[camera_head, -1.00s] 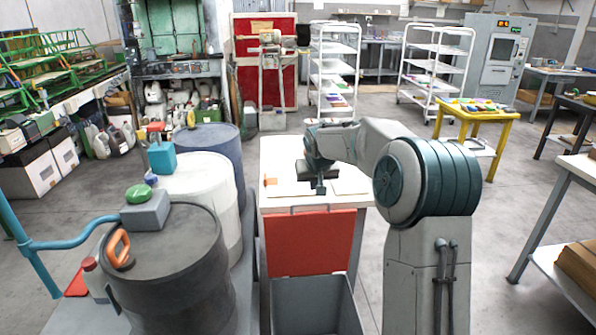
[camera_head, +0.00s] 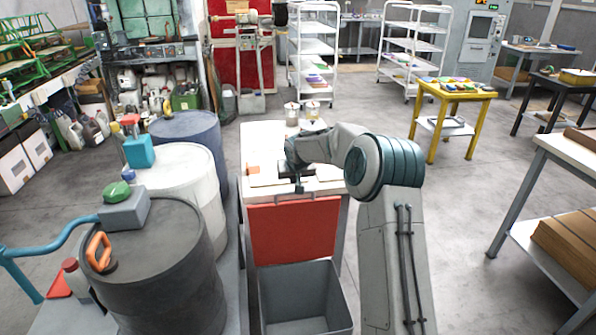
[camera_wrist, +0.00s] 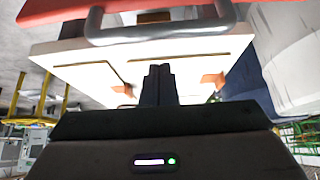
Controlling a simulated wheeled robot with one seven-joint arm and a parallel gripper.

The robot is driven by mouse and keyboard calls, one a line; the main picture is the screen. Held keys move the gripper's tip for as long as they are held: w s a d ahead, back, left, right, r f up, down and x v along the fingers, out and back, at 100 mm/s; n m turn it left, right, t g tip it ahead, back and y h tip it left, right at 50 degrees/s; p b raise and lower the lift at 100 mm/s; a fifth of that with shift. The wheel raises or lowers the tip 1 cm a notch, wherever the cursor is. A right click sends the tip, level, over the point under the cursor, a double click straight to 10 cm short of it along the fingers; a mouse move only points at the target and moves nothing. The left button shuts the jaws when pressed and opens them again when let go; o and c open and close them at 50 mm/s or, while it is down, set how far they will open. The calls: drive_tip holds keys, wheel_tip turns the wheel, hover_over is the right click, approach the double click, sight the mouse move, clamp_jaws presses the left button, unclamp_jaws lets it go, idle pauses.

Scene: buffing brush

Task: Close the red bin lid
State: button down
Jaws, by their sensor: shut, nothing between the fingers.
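The red lid (camera_head: 295,232) of the grey bin (camera_head: 303,300) stands upright, open, behind the bin's mouth. In the wrist view the red lid (camera_wrist: 60,10) crosses the top edge, with a grey bar handle (camera_wrist: 160,32) along it. My gripper (camera_head: 299,188) points down over the white tabletop, just behind the lid's top edge. In the wrist view its dark fingers (camera_wrist: 160,82) are together, empty and apart from the handle.
A white-topped table (camera_head: 262,143) stands behind the lid, with two small cans (camera_head: 292,112) at its far end. A black drum (camera_head: 160,265), a white drum (camera_head: 185,180) and a blue drum (camera_head: 190,130) line the left. Open floor lies to the right.

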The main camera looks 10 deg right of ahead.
drive_tip(key=s, duration=0.2)
drive_tip(key=shift+s+a+f, duration=0.15)
drive_tip(key=shift+s+f, duration=0.05)
drive_tip(key=shift+s, duration=0.2)
